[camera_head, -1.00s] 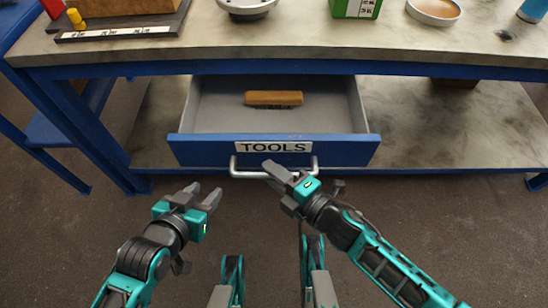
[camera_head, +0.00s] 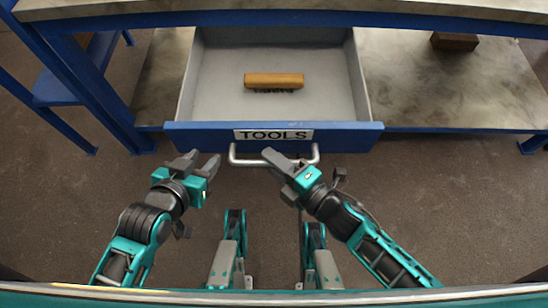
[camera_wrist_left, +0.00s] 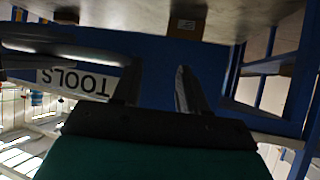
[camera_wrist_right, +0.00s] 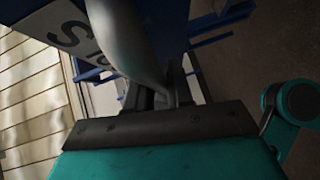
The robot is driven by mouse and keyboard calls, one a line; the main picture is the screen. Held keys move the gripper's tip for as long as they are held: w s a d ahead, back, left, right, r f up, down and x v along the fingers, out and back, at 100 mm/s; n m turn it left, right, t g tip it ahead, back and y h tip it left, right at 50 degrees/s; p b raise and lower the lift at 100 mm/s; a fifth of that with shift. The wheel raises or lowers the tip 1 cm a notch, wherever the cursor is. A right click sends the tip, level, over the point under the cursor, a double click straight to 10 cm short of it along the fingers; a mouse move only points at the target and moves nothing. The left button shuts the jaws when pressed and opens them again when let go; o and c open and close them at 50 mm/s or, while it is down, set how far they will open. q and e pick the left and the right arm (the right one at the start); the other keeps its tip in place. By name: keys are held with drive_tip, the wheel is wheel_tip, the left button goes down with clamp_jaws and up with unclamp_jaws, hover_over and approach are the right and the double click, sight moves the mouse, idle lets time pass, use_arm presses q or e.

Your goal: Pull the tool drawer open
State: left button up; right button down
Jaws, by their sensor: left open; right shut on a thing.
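The blue tool drawer (camera_head: 350,134) stands pulled out from under the bench, with a "TOOLS" label (camera_head: 273,135) on its front. Its metal bar handle (camera_head: 247,161) runs across the front. My right gripper (camera_head: 280,160) is shut on the handle toward its right part; the handle (camera_wrist_right: 122,40) also passes between the fingers in the right wrist view. My left gripper (camera_head: 197,163) is open and empty, close to the left end of the handle. In the left wrist view its spread fingers (camera_wrist_left: 155,88) face the drawer front. A wooden-looking brown block (camera_head: 273,80) lies inside the drawer.
The blue bench frame (camera_head: 300,19) and its worktop edge lie above the drawer. A lower shelf (camera_head: 440,95) extends to the right, with a dark brown block (camera_head: 455,41) at its back. The floor in front is clear.

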drive_tip(key=c, duration=1.2)
unclamp_jaws()
drive_tip(key=shift+o, duration=0.5)
drive_tip(key=shift+d, duration=0.1)
drive_tip(key=p+v, duration=0.2)
drive_tip(key=v, duration=1)
drive_tip(key=shift+s+d, duration=0.25)
drive_tip(key=shift+s, duration=0.05)
drive_tip(key=shift+s, duration=0.1)
